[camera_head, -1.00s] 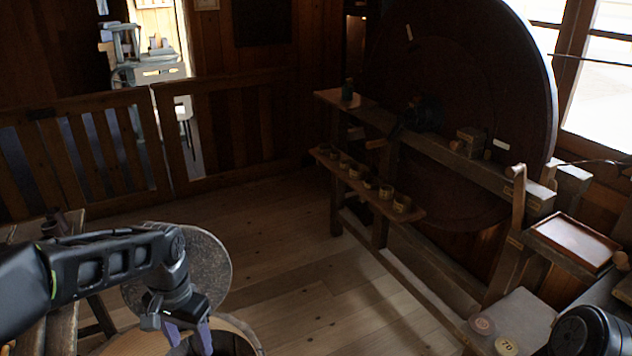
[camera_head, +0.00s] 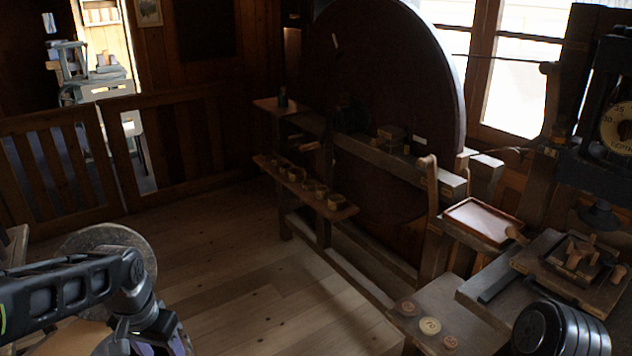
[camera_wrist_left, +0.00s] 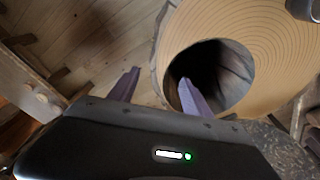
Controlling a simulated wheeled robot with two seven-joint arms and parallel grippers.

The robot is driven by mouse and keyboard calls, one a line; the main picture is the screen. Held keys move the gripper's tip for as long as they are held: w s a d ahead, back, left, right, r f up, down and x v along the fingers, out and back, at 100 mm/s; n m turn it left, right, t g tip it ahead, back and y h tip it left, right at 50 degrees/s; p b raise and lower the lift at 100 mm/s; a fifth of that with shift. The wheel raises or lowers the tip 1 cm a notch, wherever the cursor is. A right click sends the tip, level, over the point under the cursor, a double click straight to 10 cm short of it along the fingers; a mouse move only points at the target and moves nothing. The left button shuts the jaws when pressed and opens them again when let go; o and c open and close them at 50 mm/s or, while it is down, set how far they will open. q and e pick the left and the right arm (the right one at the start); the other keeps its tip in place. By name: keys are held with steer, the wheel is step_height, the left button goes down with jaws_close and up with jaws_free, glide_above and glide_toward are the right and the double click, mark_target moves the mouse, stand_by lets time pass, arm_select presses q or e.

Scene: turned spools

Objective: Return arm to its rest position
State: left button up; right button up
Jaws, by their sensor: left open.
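My left arm comes in from the left in the head view, with its gripper (camera_head: 150,346) at the bottom edge, partly cut off. In the left wrist view the two purple fingers of the left gripper (camera_wrist_left: 160,80) are apart with nothing between them. A round, ringed wooden top (camera_wrist_left: 275,50) with a dark round hole (camera_wrist_left: 215,75) lies below; the right finger overlaps the hole's edge in the picture. I cannot tell the height between them. A black ribbed part of mine shows at the lower right of the head view; the right gripper is not seen.
A grey round disc (camera_head: 105,238) stands behind my left arm. Open plank floor (camera_head: 240,290) lies in the middle. A low shelf with several small pots (camera_head: 295,175), a huge dark wheel (camera_head: 385,80), a reddish tray (camera_head: 483,220) and benches stand at the right.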

arm_select(q)
steer(key=w+d+f+n+t+h, duration=0.1)
steer(key=w+d+f+t, duration=0.2)
steer(key=w+d+f, duration=0.2)
steer(key=s+d+f+n+h, duration=0.1)
steer(key=d+f+n+h, duration=0.1)
steer(key=d+f, duration=0.8)
steer(key=s+d+f+g, duration=0.1)
steer(key=s+d+f, duration=0.2)
steer(key=s+f, duration=0.2)
steer(key=s+d+f+g, duration=0.1)
steer(key=s+d+f, duration=0.2)
steer(key=s, duration=0.6)
steer(key=s+d+f+g+h, duration=0.1)
steer(key=s+d+f, duration=0.2)
steer(key=s+f, duration=0.3)
step_height(320, 180, down, 2)
steer(key=shift+s+g, duration=0.3)
steer(key=shift+s, duration=0.1)
